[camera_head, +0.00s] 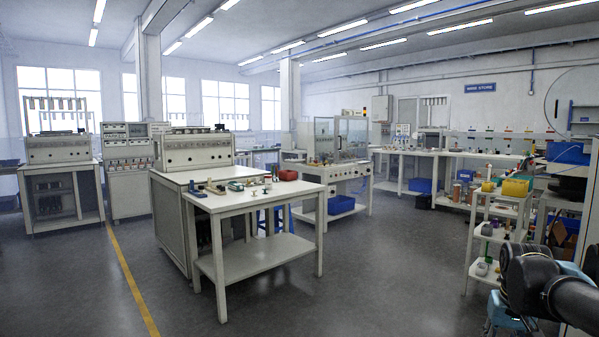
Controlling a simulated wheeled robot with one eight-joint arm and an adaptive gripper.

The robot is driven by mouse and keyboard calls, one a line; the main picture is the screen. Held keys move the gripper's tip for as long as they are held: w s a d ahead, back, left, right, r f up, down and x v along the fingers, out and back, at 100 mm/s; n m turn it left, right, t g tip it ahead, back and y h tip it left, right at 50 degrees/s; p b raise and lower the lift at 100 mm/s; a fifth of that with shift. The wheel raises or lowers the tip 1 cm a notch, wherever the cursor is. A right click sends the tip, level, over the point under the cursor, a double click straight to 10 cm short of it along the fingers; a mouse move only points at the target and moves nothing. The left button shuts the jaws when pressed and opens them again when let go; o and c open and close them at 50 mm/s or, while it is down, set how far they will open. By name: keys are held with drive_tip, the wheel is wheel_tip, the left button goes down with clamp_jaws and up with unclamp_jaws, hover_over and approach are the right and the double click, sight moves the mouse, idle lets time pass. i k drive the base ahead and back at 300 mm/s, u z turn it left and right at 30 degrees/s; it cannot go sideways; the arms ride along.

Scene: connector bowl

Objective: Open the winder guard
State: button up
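A machine with a clear-panelled guard (352,138) in a pale frame stands on a white bench (335,186) in the middle distance, right of centre. It looks like the winder guard. Some small parts show at the left of its panels. At this distance I cannot tell whether the guard is open or shut, and no handle can be made out. Part of my dark arm shows at the lower right corner, far from the guard. My gripper's fingers do not show.
A shelved trolley (490,231) with yellow bins is at the right. Open grey floor (400,265) lies between them.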

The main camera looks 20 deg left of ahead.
sight(338, 120)
drive_tip(key=u, duration=0.4)
drive_tip(key=k, duration=0.95)
drive_tip(key=u, duration=0.2)
drive_tip(key=i, duration=1.15)
drive_tip(key=z, duration=0.35)
drive_tip(key=i, duration=1.25)
drive_tip(key=z, duration=0.3)
drive_tip(key=i, duration=3.55)
drive_tip(key=u, duration=0.4)
drive_tip(key=i, duration=1.35)
drive_tip(key=u, duration=0.75)
drive_tip(key=i, duration=1.25)
drive_tip(key=u, duration=0.35)
